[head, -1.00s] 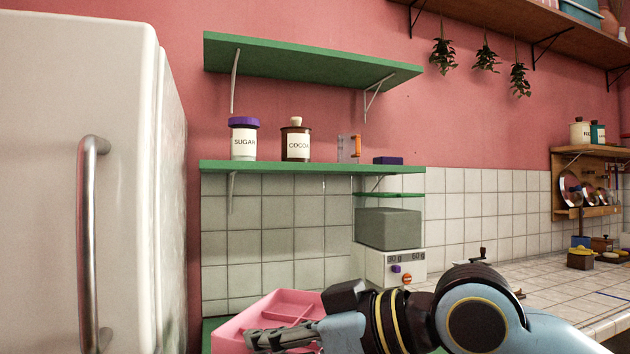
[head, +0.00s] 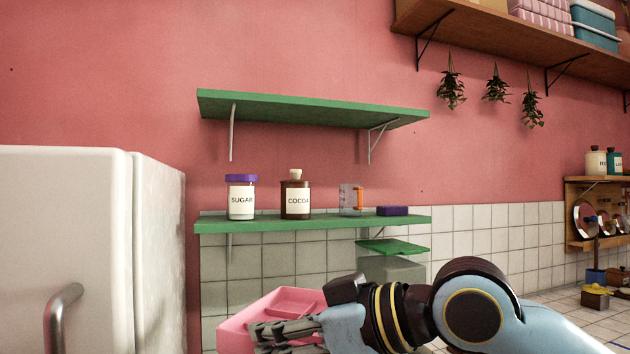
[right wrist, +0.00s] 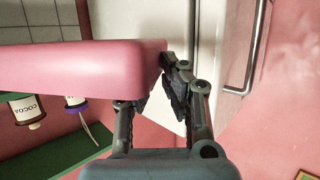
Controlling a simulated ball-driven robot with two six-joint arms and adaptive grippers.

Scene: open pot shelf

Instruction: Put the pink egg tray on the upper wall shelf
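The pink egg tray (head: 268,307) is at the bottom of the head view, tilted, with compartments showing inside. My right gripper (head: 285,335) is at its near side. In the right wrist view the tray (right wrist: 80,68) reaches in from the left, and my right gripper (right wrist: 165,92) is closed on its edge, partly hidden by it. The upper wall shelf (head: 310,108) is a green board on brackets, with nothing visible on it. It is higher in the picture than the tray. My left gripper is not in view.
A lower green shelf (head: 310,224) holds a sugar jar (head: 241,198), a cocoa jar (head: 295,196), an orange-marked clear item (head: 352,199) and a purple block (head: 392,211). A white fridge (head: 75,240) stands left. Hanging plants (head: 496,88) are at right.

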